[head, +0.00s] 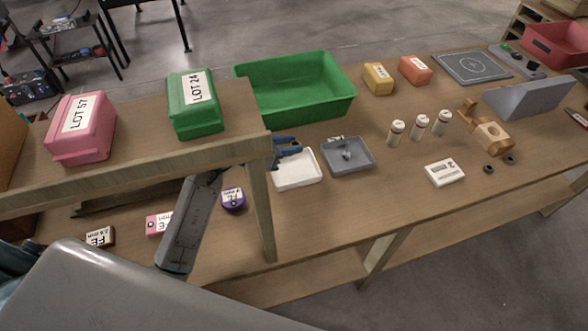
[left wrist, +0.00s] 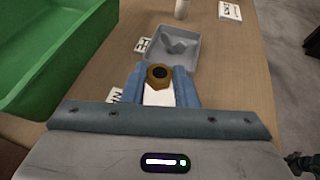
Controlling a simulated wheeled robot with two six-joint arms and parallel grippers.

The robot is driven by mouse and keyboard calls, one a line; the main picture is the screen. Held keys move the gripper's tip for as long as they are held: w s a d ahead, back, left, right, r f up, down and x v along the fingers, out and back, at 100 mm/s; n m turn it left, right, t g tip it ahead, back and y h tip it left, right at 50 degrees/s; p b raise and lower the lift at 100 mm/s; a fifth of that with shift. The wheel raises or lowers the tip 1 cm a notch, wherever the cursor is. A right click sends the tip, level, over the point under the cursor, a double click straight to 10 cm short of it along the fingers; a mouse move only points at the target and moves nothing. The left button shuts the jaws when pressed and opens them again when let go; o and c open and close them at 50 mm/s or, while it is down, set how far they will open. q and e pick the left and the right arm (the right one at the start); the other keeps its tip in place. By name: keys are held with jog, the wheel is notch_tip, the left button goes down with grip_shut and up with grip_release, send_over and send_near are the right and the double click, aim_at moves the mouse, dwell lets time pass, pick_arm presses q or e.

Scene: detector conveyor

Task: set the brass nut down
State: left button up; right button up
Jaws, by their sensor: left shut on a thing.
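My left gripper (head: 286,146) reaches past the wooden shelf post to the back edge of the white tray (head: 297,172). Its blue fingers (left wrist: 160,84) are shut on the brass nut (left wrist: 159,73), a yellow-brown ring with a dark hole, held at the fingertips. The nut cannot be made out in the head view. In the left wrist view a white patch of the tray (left wrist: 157,96) shows below the nut. The grey tray (head: 361,169) lies just right of the white one and holds small silvery items; it also shows in the left wrist view (left wrist: 190,58). My right gripper is not in view.
A green bin (head: 305,104) stands behind the trays. The raised shelf (head: 130,166) with its post (head: 261,210) stands close at left. White bottles (head: 396,133) and a white box (head: 445,173) are to the right. Bare table lies in front of the trays.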

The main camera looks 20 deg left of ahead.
pick_arm(q)
jog(key=p, duration=0.1)
send_over(288, 174)
notch_tip(288, 174, down, 5)
jog(key=shift+w+r, duration=0.1)
jog(key=shift+r, duration=0.05)
jog(key=shift+f, duration=0.7)
notch_tip(288, 174, down, 2)
jog(key=shift+f+p, duration=0.25)
jog(key=shift+p, duration=0.1)
jog(key=shift+f, duration=0.55)
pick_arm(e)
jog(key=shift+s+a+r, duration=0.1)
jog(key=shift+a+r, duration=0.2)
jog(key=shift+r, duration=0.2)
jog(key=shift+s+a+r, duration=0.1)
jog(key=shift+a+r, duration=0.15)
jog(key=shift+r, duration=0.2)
pick_arm(q)
jog(key=shift+f, duration=0.1)
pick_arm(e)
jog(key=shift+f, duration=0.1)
pick_arm(q)
jog(key=shift+f, duration=0.15)
jog(key=o, duration=0.7)
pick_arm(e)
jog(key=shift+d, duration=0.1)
